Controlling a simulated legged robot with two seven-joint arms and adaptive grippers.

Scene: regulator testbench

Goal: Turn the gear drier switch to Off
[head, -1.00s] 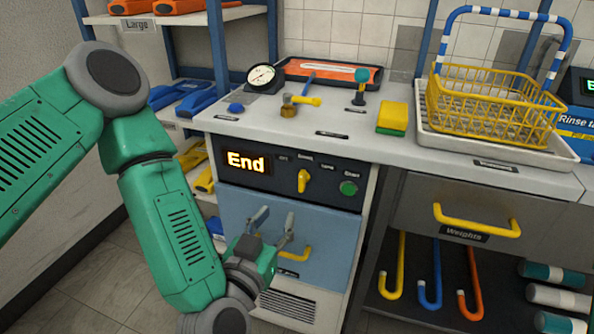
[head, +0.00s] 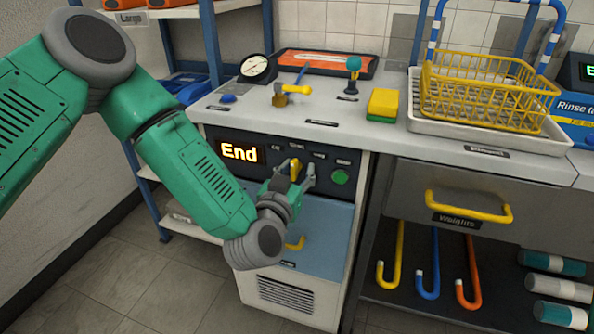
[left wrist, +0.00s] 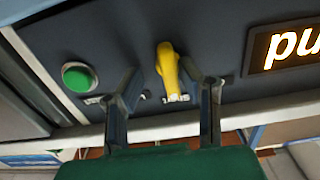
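The yellow drier switch (head: 294,168) is on the dark control panel (head: 226,138), right of the lit "End" display (head: 239,152). Its handle looks roughly upright, and the small labels around it are too small to read surely. My left gripper (head: 294,174) is at the panel, with its fingers on either side of the switch. In the left wrist view, the switch (left wrist: 168,72) shows upside down between the two spread fingers of my left gripper (left wrist: 167,85). Gaps show on both sides, so the gripper is open. My right gripper is not in view.
A green button (head: 340,177) is just right of the switch. The drier's blue front (head: 325,232) with a yellow handle (head: 296,243) is below. On the counter above are a gauge (head: 257,69), a yellow-handled tool (head: 291,90) and a sponge (head: 383,103).

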